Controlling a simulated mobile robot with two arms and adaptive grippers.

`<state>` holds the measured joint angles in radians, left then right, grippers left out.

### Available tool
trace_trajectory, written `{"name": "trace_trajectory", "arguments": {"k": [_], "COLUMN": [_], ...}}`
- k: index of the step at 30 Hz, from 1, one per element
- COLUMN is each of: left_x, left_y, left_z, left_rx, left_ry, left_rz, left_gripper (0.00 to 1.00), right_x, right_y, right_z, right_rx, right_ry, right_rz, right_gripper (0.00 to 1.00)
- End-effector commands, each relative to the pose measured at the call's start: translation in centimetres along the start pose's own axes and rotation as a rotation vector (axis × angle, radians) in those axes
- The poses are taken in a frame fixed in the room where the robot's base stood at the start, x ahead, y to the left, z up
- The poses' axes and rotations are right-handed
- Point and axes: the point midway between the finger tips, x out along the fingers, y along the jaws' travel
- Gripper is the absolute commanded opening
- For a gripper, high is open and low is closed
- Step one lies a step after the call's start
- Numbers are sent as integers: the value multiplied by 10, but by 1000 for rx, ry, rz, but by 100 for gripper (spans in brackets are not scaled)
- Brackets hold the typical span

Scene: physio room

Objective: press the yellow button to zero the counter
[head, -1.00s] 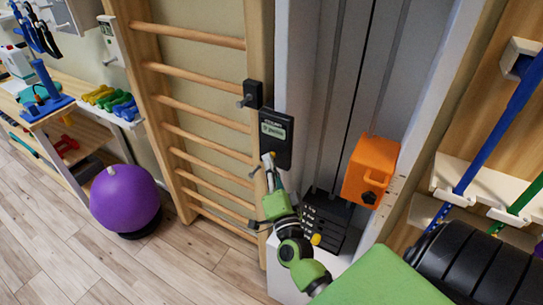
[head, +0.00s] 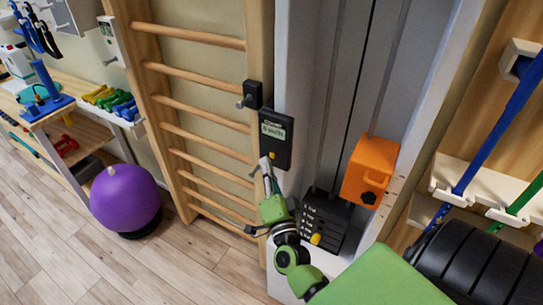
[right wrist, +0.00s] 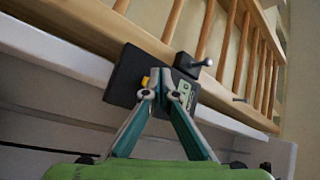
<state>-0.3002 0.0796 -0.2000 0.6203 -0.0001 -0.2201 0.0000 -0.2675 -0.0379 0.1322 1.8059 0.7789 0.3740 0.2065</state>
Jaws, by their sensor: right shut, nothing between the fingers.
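The yellow button (head: 272,155) sits below the display and is uncovered in the head view. My right gripper (head: 265,162) is shut and empty, its tips just left of and below the button, seemingly a little apart from it. In the right wrist view the closed fingertips (right wrist: 160,88) are in front of the counter (right wrist: 125,78), with the button (right wrist: 145,81) partly showing beside them. My left gripper is out of view.
Wooden wall bars (head: 200,120) stand left of the counter, with a black bracket (head: 252,95) near it. A purple ball (head: 125,200) rests on the floor at left.

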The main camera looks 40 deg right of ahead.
Motion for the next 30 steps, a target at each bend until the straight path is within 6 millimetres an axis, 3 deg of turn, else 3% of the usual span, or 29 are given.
{"name": "trace_trajectory", "arguments": {"k": [8, 21, 30], "left_x": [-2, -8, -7], "left_y": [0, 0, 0], "left_z": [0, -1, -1], "left_rx": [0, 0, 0], "left_ry": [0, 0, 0], "left_rz": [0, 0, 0], "left_gripper": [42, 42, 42], "right_x": [-5, -34, -35], "right_y": [-4, -24, -25], "right_z": [4, 24, 25], "right_rx": [2, 1, 0], "right_ry": [0, 0, 0], "right_rz": [1, 2, 0], "right_gripper": [0, 0, 0]}}
